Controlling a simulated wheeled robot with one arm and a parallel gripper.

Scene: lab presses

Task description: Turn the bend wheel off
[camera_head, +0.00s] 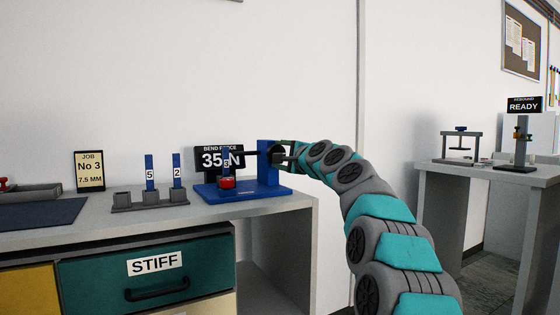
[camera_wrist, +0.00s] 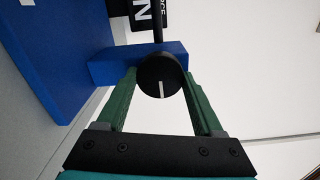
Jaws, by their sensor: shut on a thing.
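The bend wheel (camera_wrist: 160,78) is a black round knob with a white line on its face, on the side of the blue bend press (camera_head: 268,165). In the wrist view the line points toward my gripper. My gripper (camera_wrist: 160,85) has its green fingers on either side of the wheel and is shut on it. In the head view my gripper (camera_head: 285,153) is at the press's right side and partly hides the wheel. The display (camera_head: 211,158) behind the press reads BEND FORCE 35 N, partly covered.
A grey rack (camera_head: 150,202) holds blue strips marked 5 and 2. A job card (camera_head: 89,171) reads No 3, 7.5 MM. A teal drawer (camera_head: 150,275) labelled STIFF is below. A rebound press with a READY sign (camera_head: 524,106) is on the right table.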

